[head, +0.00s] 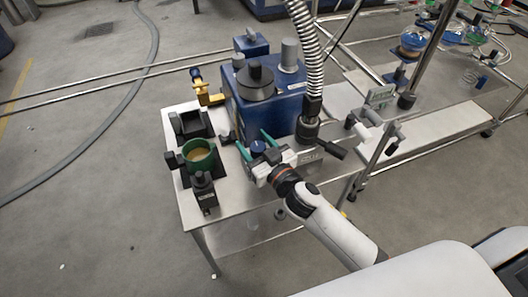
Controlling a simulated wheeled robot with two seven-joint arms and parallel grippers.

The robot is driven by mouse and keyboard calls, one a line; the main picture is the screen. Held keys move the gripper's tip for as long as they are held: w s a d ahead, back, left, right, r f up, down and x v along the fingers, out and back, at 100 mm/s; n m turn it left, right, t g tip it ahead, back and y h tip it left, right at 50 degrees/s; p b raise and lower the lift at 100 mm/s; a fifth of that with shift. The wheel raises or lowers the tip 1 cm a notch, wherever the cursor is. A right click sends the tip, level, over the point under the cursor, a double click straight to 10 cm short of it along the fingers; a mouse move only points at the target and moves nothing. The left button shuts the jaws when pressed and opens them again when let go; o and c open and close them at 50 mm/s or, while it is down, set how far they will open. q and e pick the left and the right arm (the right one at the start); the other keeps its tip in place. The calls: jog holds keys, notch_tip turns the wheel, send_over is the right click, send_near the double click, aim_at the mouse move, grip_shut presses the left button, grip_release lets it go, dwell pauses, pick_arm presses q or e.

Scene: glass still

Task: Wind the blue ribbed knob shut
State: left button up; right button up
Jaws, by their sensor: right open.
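The blue ribbed knob (258,147) shows as a small dark blue round shape at the front of the blue pump housing (258,112). My right gripper (254,142) comes in from the lower right. Its two green fingers are spread apart, one on each side of the knob in the picture. I cannot tell whether either finger touches the knob. The gripper's body hides what lies just below the knob. My left gripper is not in view.
The pump stands on a steel table (235,202). A green cup (199,155) in a black holder is to the left, with a brass valve (206,92) behind it. A ribbed metal hose (308,45) and a black-handled valve (330,148) are close on the right.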

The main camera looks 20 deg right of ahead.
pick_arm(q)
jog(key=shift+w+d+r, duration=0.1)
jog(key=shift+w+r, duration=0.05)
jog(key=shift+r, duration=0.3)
pick_arm(e)
jog(key=v, duration=1.1)
jog(key=shift+s, duration=0.2)
